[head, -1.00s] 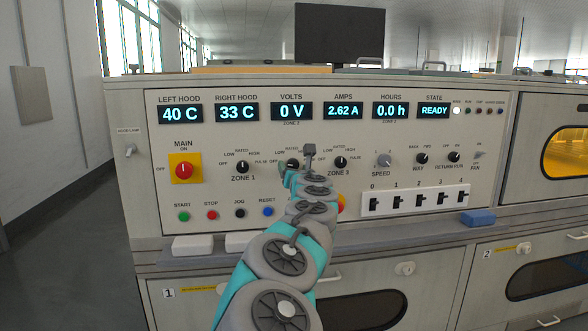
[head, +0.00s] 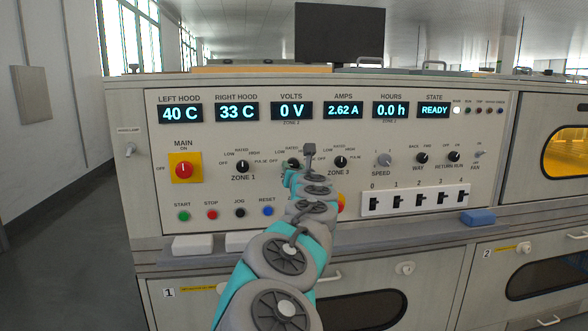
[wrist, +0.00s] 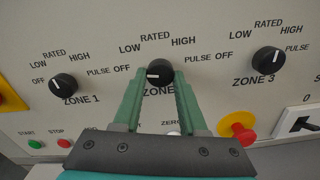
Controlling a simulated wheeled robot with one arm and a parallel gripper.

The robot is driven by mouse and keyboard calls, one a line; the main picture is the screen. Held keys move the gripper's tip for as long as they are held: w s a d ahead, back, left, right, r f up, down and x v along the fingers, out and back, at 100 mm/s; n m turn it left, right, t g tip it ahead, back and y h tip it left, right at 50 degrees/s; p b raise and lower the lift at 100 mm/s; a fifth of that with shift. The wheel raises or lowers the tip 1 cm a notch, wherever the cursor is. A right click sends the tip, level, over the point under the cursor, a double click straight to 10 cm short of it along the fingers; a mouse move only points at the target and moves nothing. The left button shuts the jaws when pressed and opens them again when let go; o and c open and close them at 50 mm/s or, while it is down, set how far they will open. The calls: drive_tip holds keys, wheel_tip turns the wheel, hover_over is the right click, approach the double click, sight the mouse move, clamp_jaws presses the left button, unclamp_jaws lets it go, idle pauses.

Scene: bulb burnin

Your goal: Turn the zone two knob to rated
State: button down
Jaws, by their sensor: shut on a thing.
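The zone two knob (wrist: 159,72) is a round black knob on the control panel, with its lower label partly covered by my fingers. Its white pointer line lies toward the left, toward OFF. RATED is printed above it, between LOW and HIGH. My gripper (wrist: 160,82) has its two green fingers on either side of this knob and is shut on it. In the head view the knob (head: 293,163) shows only in part, behind my gripper and arm.
The zone 1 knob (wrist: 62,85) is to the left and the zone 3 knob (wrist: 268,60) to the right. A red button on a yellow base (wrist: 238,129) sits below right. The volts display (head: 291,111) reads 0 V and the state display (head: 433,110) reads READY.

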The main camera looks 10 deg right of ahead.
drive_tip(key=m, duration=0.4)
drive_tip(key=shift+a+m, duration=0.1)
drive_tip(key=shift+m, duration=0.3)
drive_tip(key=m, duration=0.3)
drive_tip(key=shift+m, duration=0.3)
drive_tip(key=m, duration=0.3)
drive_tip(key=shift+r+m+b, duration=0.1)
drive_tip(key=shift+m+b, duration=0.2)
drive_tip(key=shift+b, duration=0.05)
drive_tip(key=shift+m, duration=1.8)
drive_tip(key=shift+c, duration=2.3)
unclamp_jaws()
drive_tip(key=shift+r, duration=0.1)
drive_tip(key=shift+s, duration=0.1)
